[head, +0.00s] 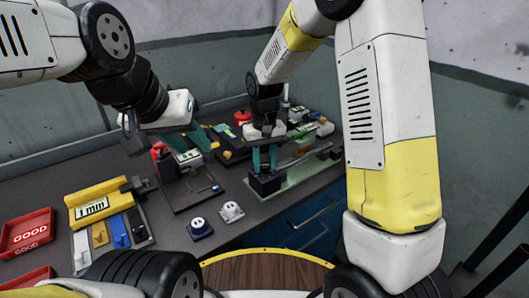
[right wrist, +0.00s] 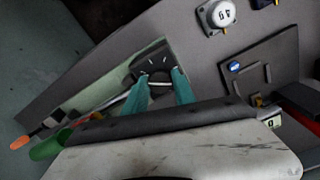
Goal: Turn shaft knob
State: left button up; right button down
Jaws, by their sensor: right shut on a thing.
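The shaft knob (right wrist: 159,78) is a dark round piece on a black block with white tick marks, seen in the right wrist view. In the head view the black block (head: 264,185) stands at the near left end of a pale green base (head: 300,176) carrying a long grey shaft (head: 308,155). My right gripper (head: 264,170) points down at this block; its teal fingers, also in the right wrist view (right wrist: 160,90), are closed on the knob's sides and partly hide it. My left gripper (head: 190,145) hangs above the red-and-white device, its teal fingers apart and apparently empty.
A yellow 1 mm holder (head: 95,204) with coloured pieces and red GOOD trays (head: 27,234) lie at left. A dark plate (head: 192,192) lies left of the base.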

aim_at(265, 164)
jog(key=n, duration=0.6)
jog(key=shift+r, duration=0.1)
jog(key=shift+n, duration=0.4)
jog(key=c, duration=1)
grip_release()
jog(key=shift+c, duration=0.2)
notch_tip(265, 164, up, 8)
jog(key=shift+f, duration=0.25)
jog(key=shift+r, duration=0.1)
